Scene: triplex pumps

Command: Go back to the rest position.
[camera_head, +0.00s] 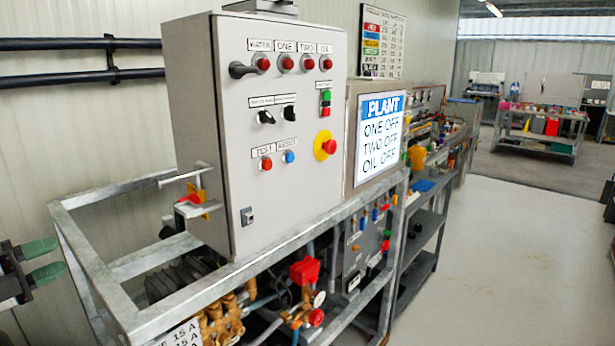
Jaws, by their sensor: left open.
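My left gripper (58,256) is at the left edge of the head view. Its two green-padded fingers are apart, with nothing seen between them. It is left of the grey metal frame (92,272) and well clear of the control cabinet (225,130). My right gripper cannot be made out. The cabinet front has a row of red lamps, a black handle, two black knobs, a red-on-yellow stop button (326,146) and a blue button. A screen (380,135) beside it reads PLANT, ONE OFF, TWO OFF, OIL OFF.
Brass pump parts (222,320) and a red-topped valve (305,270) sit inside the frame below the cabinet. Black pipes (80,77) run along the left wall. The floor (490,260) at right is clear. A cart (540,128) with coloured items stands far back.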

